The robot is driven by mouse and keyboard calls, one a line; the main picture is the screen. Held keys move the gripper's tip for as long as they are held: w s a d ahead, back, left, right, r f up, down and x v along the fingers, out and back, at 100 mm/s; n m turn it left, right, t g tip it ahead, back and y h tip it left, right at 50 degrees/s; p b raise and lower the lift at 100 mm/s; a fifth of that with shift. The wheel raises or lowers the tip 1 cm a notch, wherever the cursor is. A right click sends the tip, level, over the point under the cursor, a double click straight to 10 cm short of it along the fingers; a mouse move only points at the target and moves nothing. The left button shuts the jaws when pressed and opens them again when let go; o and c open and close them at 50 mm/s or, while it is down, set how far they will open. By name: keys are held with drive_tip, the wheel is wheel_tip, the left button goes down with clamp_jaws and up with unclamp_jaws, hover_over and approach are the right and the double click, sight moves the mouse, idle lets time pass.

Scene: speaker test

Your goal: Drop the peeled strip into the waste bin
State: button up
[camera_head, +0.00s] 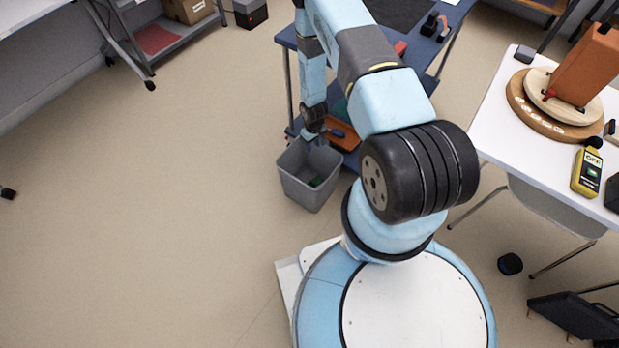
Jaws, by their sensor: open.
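The waste bin (298,187) is a grey, open-topped square bin on the floor beside the blue cart. My gripper (311,138) is open and points down over the back part of the bin's mouth. A small dark green piece (317,181) lies inside the bin, low against the wall; I cannot tell for certain whether it is the peeled strip. Nothing shows clearly between the fingers, which are small in this view.
A blue cart (425,55) with an orange tray (342,133) on its lower shelf stands behind the bin. A white table (497,130) at right holds an orange speaker (588,65) on a round wooden turntable and a yellow meter (587,170).

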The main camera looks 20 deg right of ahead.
wheel_tip(320, 180, up, 7)
drive_tip(key=shift+r, duration=0.15)
drive_tip(key=shift+r, duration=0.1)
idle(0.6)
